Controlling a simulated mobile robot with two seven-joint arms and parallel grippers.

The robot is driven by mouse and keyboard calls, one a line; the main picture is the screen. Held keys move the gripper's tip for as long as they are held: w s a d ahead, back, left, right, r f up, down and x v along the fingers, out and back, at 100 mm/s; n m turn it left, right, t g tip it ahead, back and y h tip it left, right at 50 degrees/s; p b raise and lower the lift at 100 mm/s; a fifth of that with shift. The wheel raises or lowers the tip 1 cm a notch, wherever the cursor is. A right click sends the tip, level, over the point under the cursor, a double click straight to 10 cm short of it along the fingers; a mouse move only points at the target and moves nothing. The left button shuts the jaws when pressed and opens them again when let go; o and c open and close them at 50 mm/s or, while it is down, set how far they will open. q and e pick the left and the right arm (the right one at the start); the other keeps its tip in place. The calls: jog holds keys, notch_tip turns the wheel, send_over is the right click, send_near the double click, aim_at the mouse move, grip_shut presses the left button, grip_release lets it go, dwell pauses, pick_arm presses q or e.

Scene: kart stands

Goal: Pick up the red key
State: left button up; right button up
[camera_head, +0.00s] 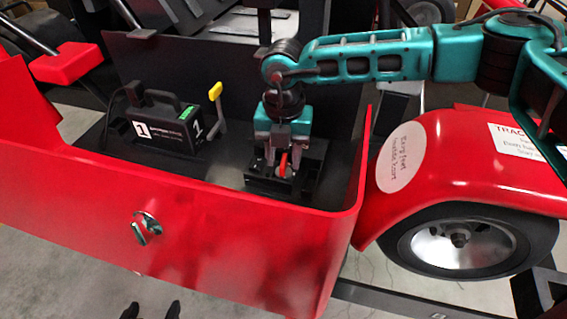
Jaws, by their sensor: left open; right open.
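The red key (283,164) is small and stands upright at a black block (268,189) inside the red kart body, close to its right inner corner. My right gripper (278,160) reaches in from the upper right and points down over the block. Its fingers are open around or right beside the key, and I cannot tell whether they touch it. The fingers partly hide the key's base. My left gripper is not in view.
A black box marked 1 (158,133) and a yellow-tipped lever (215,91) stand left of the gripper. The red kart wall (190,225) rises in front. A red fender (450,150) and a wheel (455,245) are on the right.

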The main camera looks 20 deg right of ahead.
grip_shut()
dwell(0.3)
jog(key=shift+r, duration=0.1)
